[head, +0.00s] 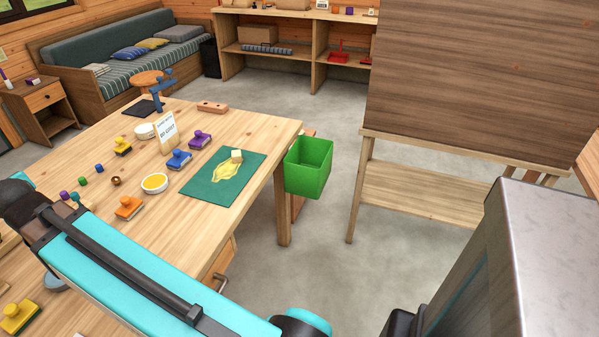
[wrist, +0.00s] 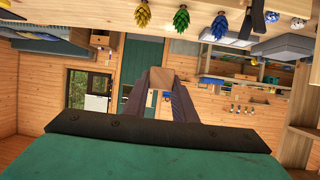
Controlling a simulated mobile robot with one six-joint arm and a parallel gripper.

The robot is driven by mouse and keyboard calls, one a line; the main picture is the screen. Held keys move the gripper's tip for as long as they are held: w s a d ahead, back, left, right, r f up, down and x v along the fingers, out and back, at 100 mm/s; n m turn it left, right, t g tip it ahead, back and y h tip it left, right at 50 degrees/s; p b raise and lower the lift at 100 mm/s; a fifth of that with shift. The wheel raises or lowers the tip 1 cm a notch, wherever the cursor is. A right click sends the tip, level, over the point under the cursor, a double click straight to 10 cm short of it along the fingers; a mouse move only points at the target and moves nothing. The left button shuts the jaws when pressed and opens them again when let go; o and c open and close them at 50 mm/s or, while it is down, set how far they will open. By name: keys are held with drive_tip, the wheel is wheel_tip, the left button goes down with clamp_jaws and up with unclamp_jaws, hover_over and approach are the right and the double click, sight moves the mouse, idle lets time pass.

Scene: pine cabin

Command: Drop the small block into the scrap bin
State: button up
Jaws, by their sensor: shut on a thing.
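My gripper (wrist: 160,84) shows in the wrist view, its two dark fingers shut on a small brown wooden block (wrist: 160,76) at their tips. The block is held in the air, clear of any surface. In the head view my arm reaches left and its gripper is out of the picture. The scrap bin (head: 309,166) is a green open-topped box beside the right end of the workbench. I see no contents in it.
The workbench (head: 225,125) holds several stamps, a sign card (head: 167,132), a yellow dish (head: 154,183) and a reddish wooden bar (head: 212,107). A large brown board (head: 470,80) stands on a wooden stand to the right of the bin. Grey floor lies open between them.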

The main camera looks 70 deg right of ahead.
drive_tip(key=s+d+f+m+g+h+p, duration=0.1)
drive_tip(key=s+d+f+m+h, duration=0.2)
drive_tip(key=d, duration=1.5)
drive_tip(key=s+d+f+m+g+h+p, duration=0.15)
drive_tip(key=d+m+h, duration=0.25)
drive_tip(key=d, duration=1.3)
drive_tip(key=s+d+f+m+g+h+p, duration=0.1)
drive_tip(key=s+d+m+g+h, duration=0.1)
drive_tip(key=s+d, duration=0.7)
drive_tip(key=s+d+f+m+g+h+p, duration=0.15)
drive_tip(key=s+d, duration=0.45)
drive_tip(key=d, duration=0.7)
drive_tip(key=s+d+f+m+g+h, duration=0.1)
drive_tip(key=s+d+m+g, duration=0.1)
drive_tip(key=s+d, duration=0.5)
drive_tip(key=s+d+f+m+g+p, duration=0.1)
drive_tip(key=s+d+f+m+g, duration=0.1)
drive_tip(key=s+d, duration=0.5)
drive_tip(key=s+d+f+m+g+h, duration=0.1)
drive_tip(key=s+d, duration=0.6)
drive_tip(key=s, duration=1)
drive_tip(key=shift+d+f+m+g+h+p, duration=0.2)
drive_tip(key=shift+f+m+g+h+p, duration=0.15)
drive_tip(key=shift+f+m+g, duration=0.4)
wheel_tip(320, 180, down, 6)
drive_tip(key=shift+r+b, duration=0.15)
drive_tip(key=shift+b, duration=0.8)
